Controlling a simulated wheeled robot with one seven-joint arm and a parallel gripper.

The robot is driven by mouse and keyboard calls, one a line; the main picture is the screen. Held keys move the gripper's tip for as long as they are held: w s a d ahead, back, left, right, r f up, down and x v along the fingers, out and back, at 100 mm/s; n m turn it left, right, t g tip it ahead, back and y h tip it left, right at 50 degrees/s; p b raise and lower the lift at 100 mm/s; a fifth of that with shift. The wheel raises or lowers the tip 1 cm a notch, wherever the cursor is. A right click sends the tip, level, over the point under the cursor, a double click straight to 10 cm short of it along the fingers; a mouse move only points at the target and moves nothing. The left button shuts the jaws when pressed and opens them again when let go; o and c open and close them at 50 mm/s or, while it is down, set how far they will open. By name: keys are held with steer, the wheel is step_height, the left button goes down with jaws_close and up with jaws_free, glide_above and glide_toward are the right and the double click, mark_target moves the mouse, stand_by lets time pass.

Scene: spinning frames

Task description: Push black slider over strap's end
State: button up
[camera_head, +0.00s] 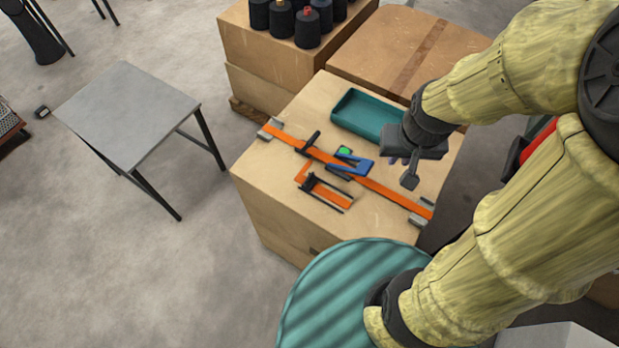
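A long orange strap (385,190) lies diagonally across the top of a cardboard box. Its ends are at small grey blocks at upper left (271,126) and lower right (418,219). A black bar-shaped piece, possibly the black slider (311,142), lies across the strap's left part. A blue piece (350,166) lies across its middle. A shorter orange piece with black bars (325,192) lies in front. My gripper (405,171) is above the box's right part, behind the strap and apart from the black piece. Its finger opening is too small and partly hidden to judge.
A teal tray (345,116) lies behind the strap, partly hidden by my gripper. A small green item (344,151) is near the blue piece. Black cones (307,28) stand on a box behind. A grey table (128,106) stands left, with open floor between.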

steer(key=shift+o, duration=1.2)
steer(key=shift+w+a+f, duration=0.15)
steer(key=shift+w+a, duration=0.05)
steer(key=shift+a, duration=0.05)
steer(key=m+g+b, duration=0.3)
steer(key=m+b, duration=0.3)
steer(key=b, duration=0.1)
glide_above(309, 177)
step_height(309, 177, down, 9)
steer(key=shift+f, duration=0.15)
step_height(309, 177, down, 17)
steer(key=shift+f, duration=0.2)
